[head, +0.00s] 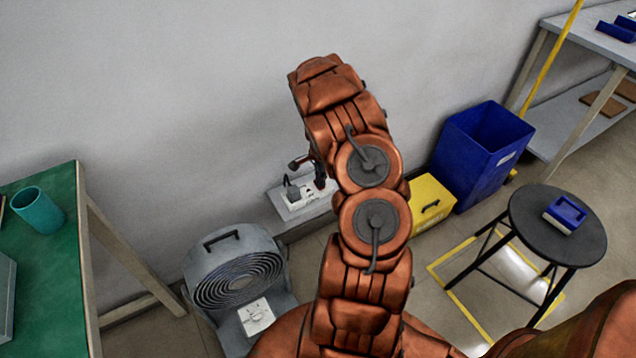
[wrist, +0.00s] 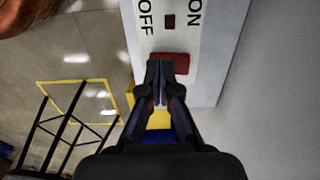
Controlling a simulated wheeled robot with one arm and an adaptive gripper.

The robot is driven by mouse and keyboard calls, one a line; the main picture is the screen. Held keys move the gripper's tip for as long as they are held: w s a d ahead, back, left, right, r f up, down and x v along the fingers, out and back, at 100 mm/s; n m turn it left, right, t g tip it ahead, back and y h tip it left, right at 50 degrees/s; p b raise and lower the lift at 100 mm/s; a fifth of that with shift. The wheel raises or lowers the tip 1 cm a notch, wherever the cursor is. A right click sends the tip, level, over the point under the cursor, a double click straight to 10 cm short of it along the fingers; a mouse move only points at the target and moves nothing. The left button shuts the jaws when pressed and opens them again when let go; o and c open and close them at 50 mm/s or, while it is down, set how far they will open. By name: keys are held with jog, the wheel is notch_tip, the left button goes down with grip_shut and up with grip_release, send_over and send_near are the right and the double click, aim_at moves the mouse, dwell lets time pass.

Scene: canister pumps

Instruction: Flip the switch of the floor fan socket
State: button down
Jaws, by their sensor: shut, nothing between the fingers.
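The socket (head: 296,199) is a white unit on a pale ledge by the wall, behind the floor fan (head: 238,280). A dark plug (head: 292,189) sits at its left end. In the wrist view its white plate (wrist: 187,38) reads OFF on the left and ON on the right, with a small dark red square between the words. The red switch (wrist: 183,61) lies below them. My gripper (wrist: 160,70) is shut and empty, its fingertips over the left and middle of the red switch. They hide part of it, and I cannot tell whether they touch it.
A yellow box (head: 430,203) and a blue bin (head: 482,150) stand on the floor to the right. A round black stool (head: 545,245) is further right. A green table (head: 45,290) stands at left. The wall rises directly behind the ledge.

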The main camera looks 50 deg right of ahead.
jog(key=shift+r+p, duration=0.3)
jog(key=shift+r, duration=3.05)
